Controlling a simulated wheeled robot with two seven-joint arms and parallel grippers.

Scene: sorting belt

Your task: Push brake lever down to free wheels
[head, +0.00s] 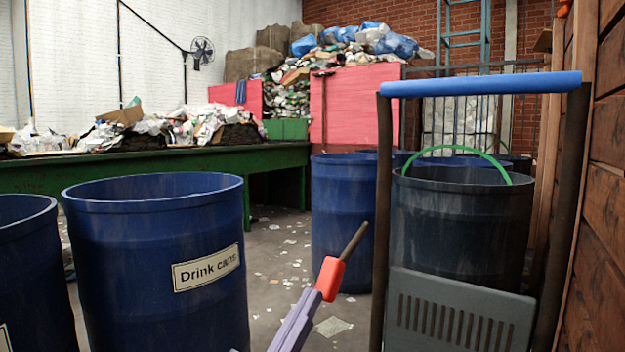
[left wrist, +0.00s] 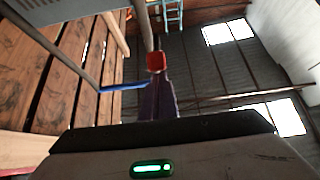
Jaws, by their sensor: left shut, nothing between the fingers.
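The brake lever (head: 330,278) shows as a red grip on a thin grey-brown rod that slants up to the right, just left of the cart's left post. My left gripper (head: 309,305), with pale purple fingers, is shut and empty, its tips at the near end of the red grip. In the left wrist view the red grip (left wrist: 156,62) appears straight beyond the gripper (left wrist: 158,90); I cannot tell whether they touch. The cart (head: 460,310) has a blue handlebar, dark posts and a grey slotted plate, and its wheels are hidden. My right gripper is not in view.
A dark barrel (head: 460,225) with a green hoop stands behind the cart's plate. A blue "Drink cans" barrel (head: 150,250) stands left of my gripper. A wooden plank wall (head: 602,200) is close on the right. Littered floor (head: 280,240) lies open between the barrels.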

